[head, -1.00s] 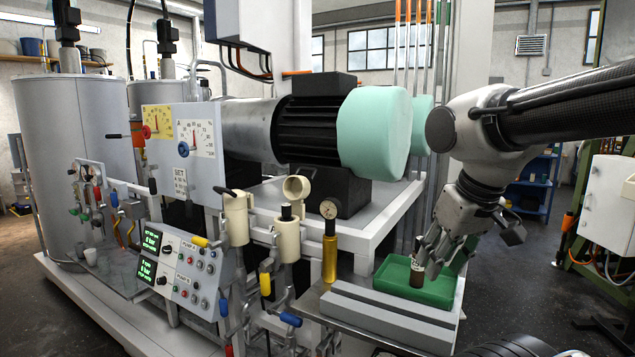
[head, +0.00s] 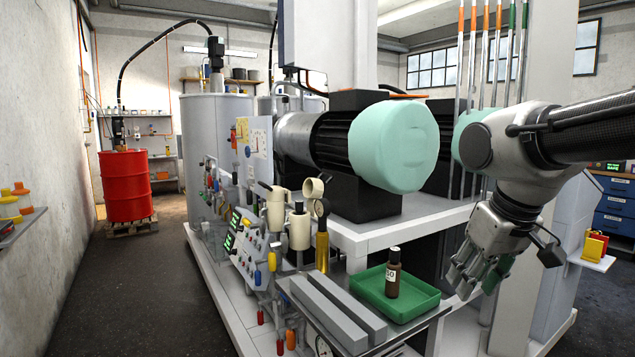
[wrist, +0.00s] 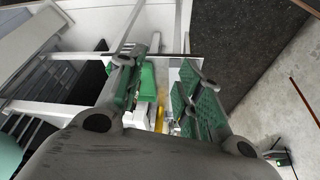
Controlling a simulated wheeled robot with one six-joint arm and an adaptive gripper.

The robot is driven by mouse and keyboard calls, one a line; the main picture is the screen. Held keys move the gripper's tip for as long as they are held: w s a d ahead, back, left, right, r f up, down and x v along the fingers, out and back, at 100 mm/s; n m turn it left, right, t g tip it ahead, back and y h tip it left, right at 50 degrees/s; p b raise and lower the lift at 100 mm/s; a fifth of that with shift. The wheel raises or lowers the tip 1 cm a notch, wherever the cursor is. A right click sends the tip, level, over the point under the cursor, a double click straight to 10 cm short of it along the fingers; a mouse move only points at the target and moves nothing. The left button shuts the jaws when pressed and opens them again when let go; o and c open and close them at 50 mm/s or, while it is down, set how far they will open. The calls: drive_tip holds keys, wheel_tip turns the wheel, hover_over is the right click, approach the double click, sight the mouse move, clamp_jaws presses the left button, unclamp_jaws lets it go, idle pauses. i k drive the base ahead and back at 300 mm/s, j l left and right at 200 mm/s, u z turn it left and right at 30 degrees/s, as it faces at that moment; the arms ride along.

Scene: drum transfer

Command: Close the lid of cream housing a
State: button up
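Two cream housings stand on the front of the machine in the head view. The left cream housing (head: 275,212) has a dark handle at its top. The right cream housing (head: 299,231) has its round lid (head: 313,188) raised, and a dark cylinder sticks up from its top. I cannot tell which one is housing a. My gripper (head: 474,278) is to the right of both, beyond the green tray, and touches neither. In the wrist view the fingers of my gripper (wrist: 160,75) are spread apart with nothing held between them. The housings are not clear in the wrist view.
A brown bottle (head: 393,273) stands upright in the green tray (head: 420,305), beside grey bars (head: 335,312) on the bench. A brass cylinder with a gauge (head: 322,248) stands close right of the housings. A red drum (head: 128,188) stands on a pallet far left; floor between is clear.

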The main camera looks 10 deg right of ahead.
sight(318, 185)
drive_tip(key=l+u, duration=0.2)
drive_tip(key=l, duration=0.45)
drive_tip(key=l+u, duration=0.2)
drive_tip(key=l, duration=0.45)
drive_tip(key=l+u, duration=0.2)
drive_tip(key=l, duration=0.45)
drive_tip(key=l+u, duration=0.15)
drive_tip(key=l, duration=0.5)
drive_tip(key=k+l+u, duration=0.2)
drive_tip(key=l, duration=0.4)
drive_tip(key=k+l+u, duration=0.2)
drive_tip(key=k+l, duration=0.15)
drive_tip(key=i+l, duration=0.15)
drive_tip(key=l, duration=0.25)
drive_tip(key=i+l+u, duration=0.1)
drive_tip(key=l, duration=0.3)
drive_tip(key=i+j, duration=0.1)
drive_tip(key=i, duration=0.4)
